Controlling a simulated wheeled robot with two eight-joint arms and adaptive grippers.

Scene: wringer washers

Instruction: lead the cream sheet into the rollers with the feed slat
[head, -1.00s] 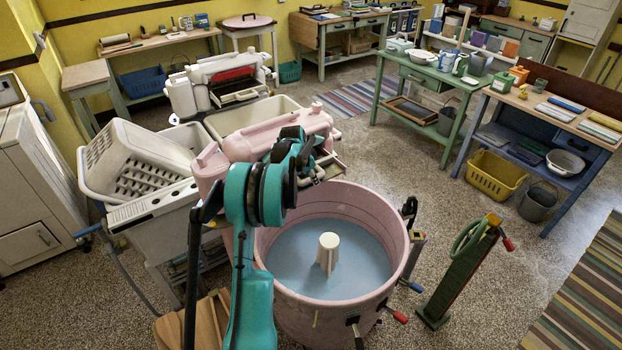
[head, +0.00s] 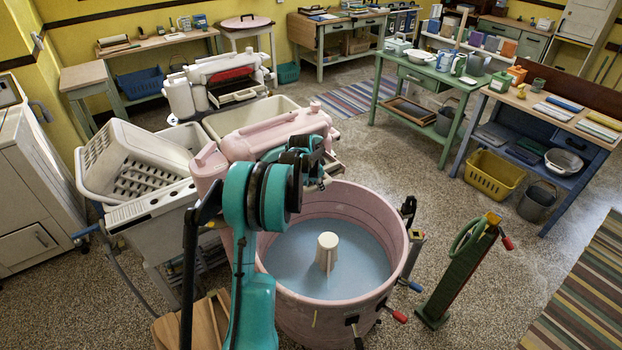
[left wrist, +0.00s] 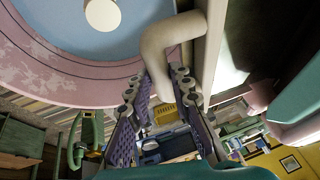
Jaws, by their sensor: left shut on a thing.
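My left gripper (left wrist: 160,85) has its two purple-sided fingers closed about a cream, bent, tube-like length that looks like the bunched cream sheet (left wrist: 172,34). The length bends over beside a pale board edge at the wringer. In the head view my teal left arm reaches up to the pink wringer (head: 270,135) beside the pink tub (head: 338,300). The arm hides the gripper's fingertips, the held thing and the rollers there. I cannot pick out the feed slat for certain. My right gripper is not in view.
The tub holds bluish water around a cream agitator (head: 327,250). A white basket (head: 130,165) stands left of the wringer. A green post (head: 460,270) with a red-tipped handle stands right of the tub.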

